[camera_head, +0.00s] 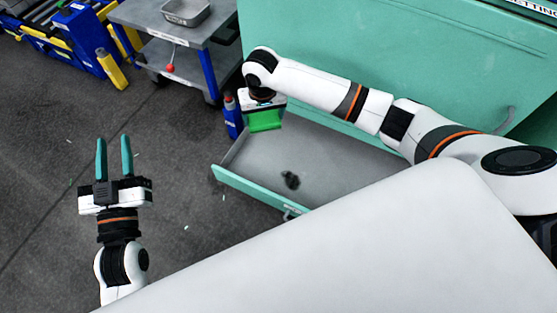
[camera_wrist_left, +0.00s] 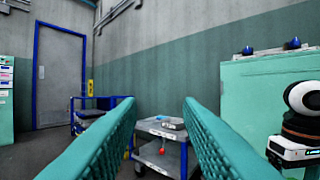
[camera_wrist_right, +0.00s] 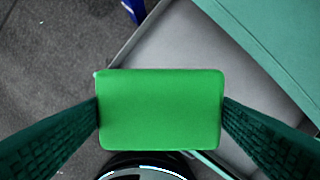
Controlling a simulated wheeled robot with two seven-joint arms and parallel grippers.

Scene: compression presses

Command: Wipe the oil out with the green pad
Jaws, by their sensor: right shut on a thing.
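The green pad (camera_head: 265,121) is held by my right gripper (camera_head: 264,108), which is shut on it above the left end of the open drawer (camera_head: 330,150). In the right wrist view the pad (camera_wrist_right: 160,110) sits between both fingers, with the drawer's corner below it. A dark oil spot (camera_head: 290,180) lies on the grey drawer floor, apart from the pad. My left gripper (camera_head: 115,160) is open and empty over the floor at the left; its fingers (camera_wrist_left: 160,140) stand wide apart in the left wrist view.
The drawer belongs to a teal cabinet (camera_head: 400,50). A blue bottle (camera_head: 232,118) stands just left of the drawer. A grey cart (camera_head: 160,50) carries a metal tray (camera_head: 186,12). A yellow bottle (camera_head: 111,70) stands by blue equipment.

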